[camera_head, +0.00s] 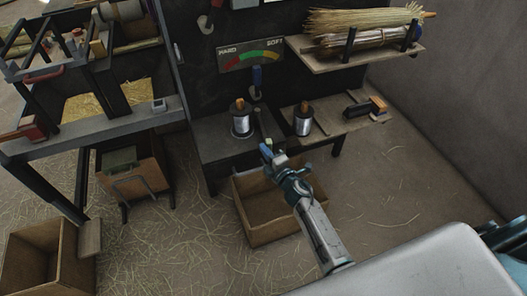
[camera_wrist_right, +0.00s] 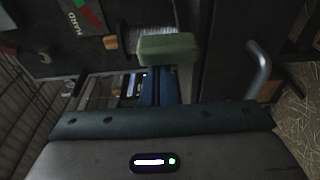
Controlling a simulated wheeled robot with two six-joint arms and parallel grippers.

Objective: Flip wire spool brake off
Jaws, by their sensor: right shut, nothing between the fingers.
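A spool of silvery wire (camera_head: 241,124) stands on the dark bench (camera_head: 217,150), with a brown wooden core on top. A green block-like handle (camera_wrist_right: 167,48), which may be the brake lever, is just ahead of my right gripper in the right wrist view. The same spool (camera_wrist_right: 138,33) shows partly behind it. My right gripper (camera_head: 267,151) is shut and empty at the bench's front edge, just right of the spool; its blue fingers (camera_wrist_right: 160,88) point at the green handle. I cannot tell whether they touch. My left gripper is not in view.
A second wire spool (camera_head: 303,120) stands on the wooden shelf to the right. An open wooden box (camera_head: 263,236) is on the floor below. A HARD–SOFT gauge (camera_head: 250,55) hangs behind. A shelf (camera_head: 355,58) with straw bundles is above right.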

